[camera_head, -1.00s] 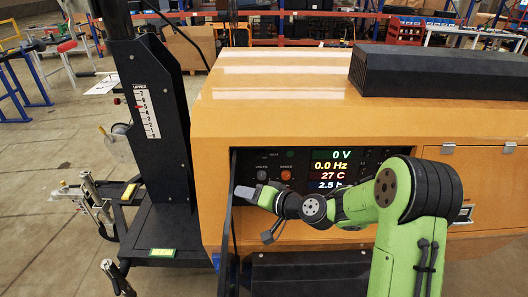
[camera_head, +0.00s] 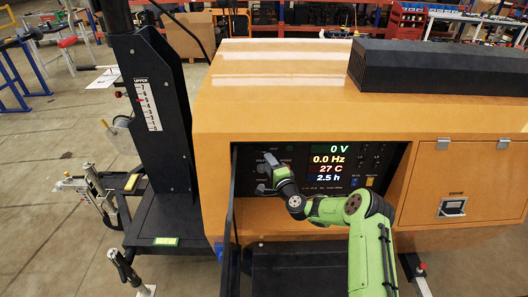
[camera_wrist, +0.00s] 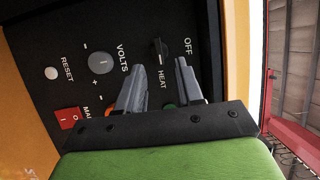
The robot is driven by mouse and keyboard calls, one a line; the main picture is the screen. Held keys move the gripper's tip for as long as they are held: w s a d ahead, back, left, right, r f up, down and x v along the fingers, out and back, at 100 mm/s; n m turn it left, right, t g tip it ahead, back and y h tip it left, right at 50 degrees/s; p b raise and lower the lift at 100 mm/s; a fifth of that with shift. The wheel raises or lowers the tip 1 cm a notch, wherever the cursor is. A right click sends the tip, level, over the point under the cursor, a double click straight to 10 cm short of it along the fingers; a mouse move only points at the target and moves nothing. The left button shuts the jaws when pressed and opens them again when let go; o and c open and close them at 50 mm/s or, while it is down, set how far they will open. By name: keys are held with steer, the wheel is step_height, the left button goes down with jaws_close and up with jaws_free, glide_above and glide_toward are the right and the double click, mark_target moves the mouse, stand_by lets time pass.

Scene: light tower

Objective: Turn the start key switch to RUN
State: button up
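The control panel (camera_head: 375,165) is a dark recess in the orange cabinet, with a lit readout of 0 V, 0.0 Hz, 27 C and 2.5 h. In the wrist view, a small black switch (camera_wrist: 159,47) with a pale tip sits beside the words OFF and HEAT; it appears to be the start key switch. RUN is not readable. My gripper (camera_wrist: 160,66) is open and empty, its two grey fingers pointing at the panel on either side of the line to this switch. I cannot tell whether they touch it. In the head view my gripper (camera_head: 268,168) covers the panel's left part.
Near the switch are a grey VOLTS knob (camera_wrist: 101,62), a white RESET button (camera_wrist: 52,73) and a red main switch (camera_wrist: 68,118). An open dark door (camera_head: 229,225) stands along the panel's left edge. The black mast (camera_head: 150,100) rises further left.

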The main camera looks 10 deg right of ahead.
mark_target(262, 152)
steer(key=x, duration=0.5)
steer(key=shift+w+a+f, duration=0.1)
steer(key=shift+w, duration=0.1)
jaws_close()
